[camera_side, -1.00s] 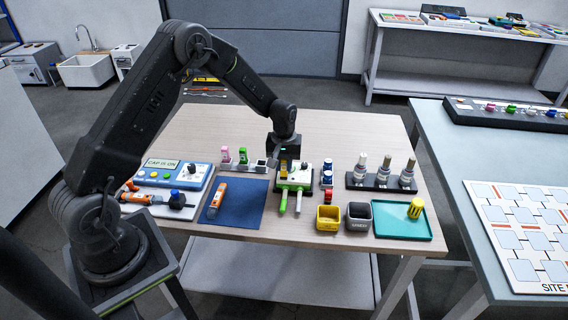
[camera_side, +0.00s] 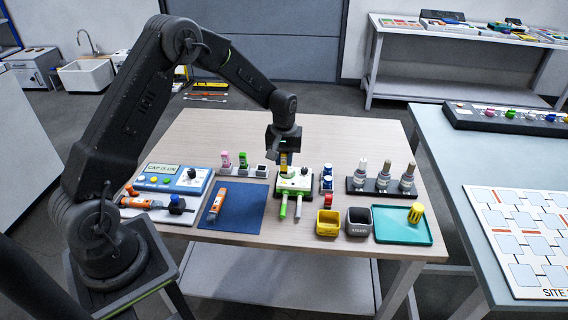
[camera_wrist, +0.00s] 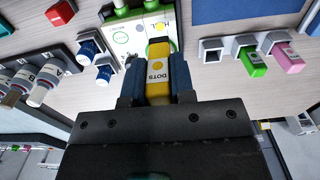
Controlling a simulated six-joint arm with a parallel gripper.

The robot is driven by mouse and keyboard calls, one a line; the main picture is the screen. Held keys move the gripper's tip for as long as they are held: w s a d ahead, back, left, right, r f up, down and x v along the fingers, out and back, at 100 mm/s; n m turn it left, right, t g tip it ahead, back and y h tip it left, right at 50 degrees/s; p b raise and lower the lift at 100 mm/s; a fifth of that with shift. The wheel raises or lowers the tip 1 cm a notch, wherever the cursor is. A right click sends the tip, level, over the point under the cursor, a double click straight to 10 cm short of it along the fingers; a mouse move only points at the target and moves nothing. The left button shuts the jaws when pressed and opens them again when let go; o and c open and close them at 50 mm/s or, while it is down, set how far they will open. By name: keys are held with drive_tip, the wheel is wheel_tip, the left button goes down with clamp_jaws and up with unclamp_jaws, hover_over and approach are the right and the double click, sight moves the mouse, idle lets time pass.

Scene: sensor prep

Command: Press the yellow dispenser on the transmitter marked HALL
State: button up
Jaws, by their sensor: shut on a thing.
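My gripper (camera_side: 284,153) is shut on the yellow dispenser (camera_side: 284,160), held above or near the far edge of the green and white device. In the wrist view the yellow dispenser (camera_wrist: 157,72) sits between the jaws, marked DOTS, with its tip toward the device's white face (camera_wrist: 128,38). Whether it touches the device cannot be told. An orange and white unit (camera_side: 217,203) lies on the blue mat, and another orange one (camera_side: 138,202) lies on the white board at left.
Pink (camera_side: 226,160) and green (camera_side: 243,161) dispensers stand in a holder beside an empty slot (camera_wrist: 212,48). Blue and white vials (camera_side: 327,178), a black rack of bottles (camera_side: 350,184), yellow (camera_side: 328,220) and dark (camera_side: 358,220) bins and a teal tray (camera_side: 392,234) stand right. The blue mat (camera_side: 245,210) has clear room.

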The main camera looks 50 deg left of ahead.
drive_tip(key=shift+r, duration=1.9)
